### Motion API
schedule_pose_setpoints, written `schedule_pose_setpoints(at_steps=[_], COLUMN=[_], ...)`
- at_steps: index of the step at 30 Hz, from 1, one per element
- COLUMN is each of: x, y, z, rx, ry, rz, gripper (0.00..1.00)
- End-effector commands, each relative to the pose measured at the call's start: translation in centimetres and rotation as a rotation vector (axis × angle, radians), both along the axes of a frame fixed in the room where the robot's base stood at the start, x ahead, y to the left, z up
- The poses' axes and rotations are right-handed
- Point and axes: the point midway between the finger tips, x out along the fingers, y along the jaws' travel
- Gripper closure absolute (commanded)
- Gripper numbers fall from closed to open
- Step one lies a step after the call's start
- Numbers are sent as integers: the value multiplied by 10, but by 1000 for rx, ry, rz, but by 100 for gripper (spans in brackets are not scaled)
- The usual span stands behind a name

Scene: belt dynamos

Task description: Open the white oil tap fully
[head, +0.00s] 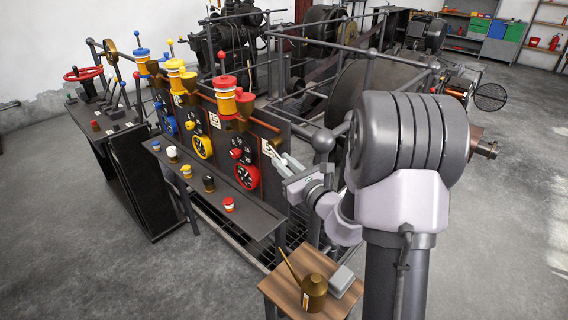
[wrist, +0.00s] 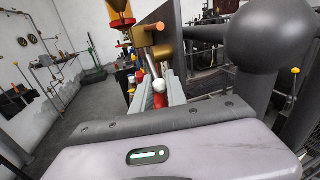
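My gripper (head: 280,158) reaches in from the right to the right end of the dark dial panel (head: 222,142), beside the red dial (head: 246,176). Its two fingers look apart. I cannot tell whether the fingers touch the knob. A brass fitting (wrist: 155,35) with an orange tip stands above it. In the head view the white knob is not clear.
Brass oilers with red, yellow and blue caps line the panel top. A shelf (head: 215,191) with several small pots runs below the dials. A wooden stand (head: 283,287) holds an oil can (head: 314,291) and a grey box (head: 341,281). A large dark ball post (wrist: 265,35) is close right of the gripper.

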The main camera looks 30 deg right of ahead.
Motion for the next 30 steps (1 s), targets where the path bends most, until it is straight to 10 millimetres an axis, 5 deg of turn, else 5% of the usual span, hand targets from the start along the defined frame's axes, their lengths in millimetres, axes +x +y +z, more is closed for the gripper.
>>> schedule_pose_setpoints(at_steps=[30], x=[0], y=[0], z=[0], rx=[0], ry=[1], rz=[1], gripper=[100])
